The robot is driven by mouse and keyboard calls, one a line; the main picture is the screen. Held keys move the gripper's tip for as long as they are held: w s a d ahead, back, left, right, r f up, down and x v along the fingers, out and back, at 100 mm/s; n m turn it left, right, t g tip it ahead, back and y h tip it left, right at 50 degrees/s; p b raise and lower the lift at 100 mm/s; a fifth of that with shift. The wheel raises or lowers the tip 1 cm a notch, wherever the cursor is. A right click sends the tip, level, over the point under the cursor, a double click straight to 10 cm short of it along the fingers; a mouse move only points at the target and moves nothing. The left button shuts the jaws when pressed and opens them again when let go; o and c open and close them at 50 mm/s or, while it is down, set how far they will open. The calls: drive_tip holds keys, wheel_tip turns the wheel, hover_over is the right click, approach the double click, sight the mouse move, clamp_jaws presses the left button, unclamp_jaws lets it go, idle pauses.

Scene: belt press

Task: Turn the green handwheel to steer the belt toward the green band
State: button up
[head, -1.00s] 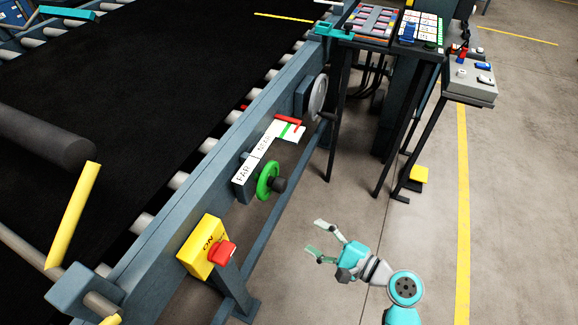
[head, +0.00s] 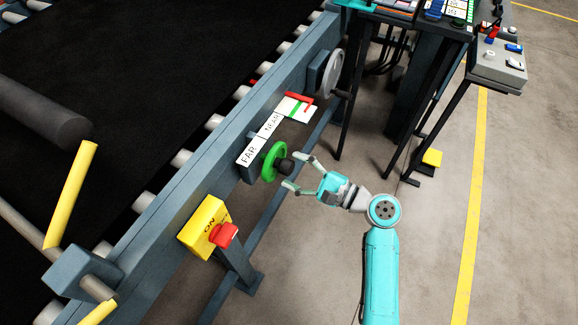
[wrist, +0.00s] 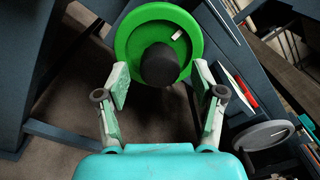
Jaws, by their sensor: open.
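The green handwheel (head: 272,160) is mounted on the side of the belt frame, below the FAR and NEAR labels; it also shows in the wrist view (wrist: 128,40). Its black knob (head: 285,166) sticks out toward my gripper (head: 298,173). In the wrist view the knob (wrist: 160,65) lies between and just beyond the open fingers (wrist: 160,88). I cannot tell whether the fingers touch the wheel. The black belt (head: 130,90) runs over rollers. A white plate beside the labels carries a green band (head: 297,108) and a red pointer (head: 299,97) set apart from it.
A yellow box with a red button (head: 224,234) sits on the frame left of the handwheel. A grey wheel (head: 331,73) is mounted farther along. Dark stand legs and a grey control box (head: 497,62) stand at the upper right.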

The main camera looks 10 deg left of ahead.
drive_tip(key=shift+x, duration=1.05)
drive_tip(key=c, duration=1.1)
drive_tip(key=shift+c, duration=0.2)
